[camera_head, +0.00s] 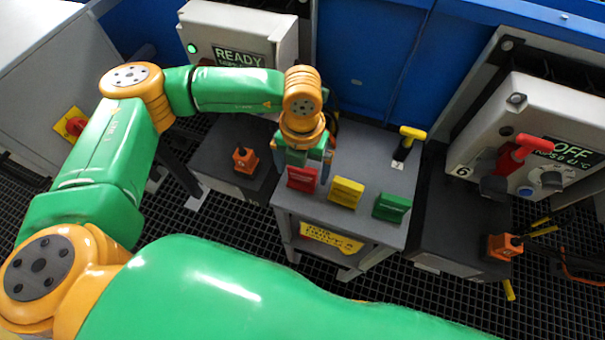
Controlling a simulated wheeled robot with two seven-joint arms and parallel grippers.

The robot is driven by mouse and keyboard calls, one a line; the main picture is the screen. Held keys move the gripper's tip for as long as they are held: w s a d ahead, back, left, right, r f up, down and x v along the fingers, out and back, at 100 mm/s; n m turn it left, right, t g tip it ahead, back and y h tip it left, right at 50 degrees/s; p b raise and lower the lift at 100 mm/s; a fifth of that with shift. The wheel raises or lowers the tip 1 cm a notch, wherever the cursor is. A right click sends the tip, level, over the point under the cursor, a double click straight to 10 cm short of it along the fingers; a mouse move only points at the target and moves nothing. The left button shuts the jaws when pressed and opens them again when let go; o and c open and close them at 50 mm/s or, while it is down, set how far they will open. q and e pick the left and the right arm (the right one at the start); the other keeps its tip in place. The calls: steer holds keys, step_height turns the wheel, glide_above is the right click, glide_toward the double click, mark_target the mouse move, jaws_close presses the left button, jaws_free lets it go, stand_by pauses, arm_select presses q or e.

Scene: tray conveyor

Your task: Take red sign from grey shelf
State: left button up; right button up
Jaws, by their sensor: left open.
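The red sign (302,178) stands on the top of the grey shelf (376,228), near its front left corner. It is the leftmost of a row of three signs. My left arm reaches in from the left, and my left gripper (304,160) points down right behind the red sign. The gripper is open. Its fingertips are mostly hidden behind the sign, so I cannot tell whether they touch it. My right gripper is not in view.
A yellow sign (346,191) and a green sign (391,207) stand to the right of the red one. A yellow-handled lever (411,135) stands at the back right of the shelf top. Control boxes reading READY (238,55) and OFF (575,146) flank the shelf.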

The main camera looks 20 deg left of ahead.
arm_select(q)
steer(key=c, duration=1.4)
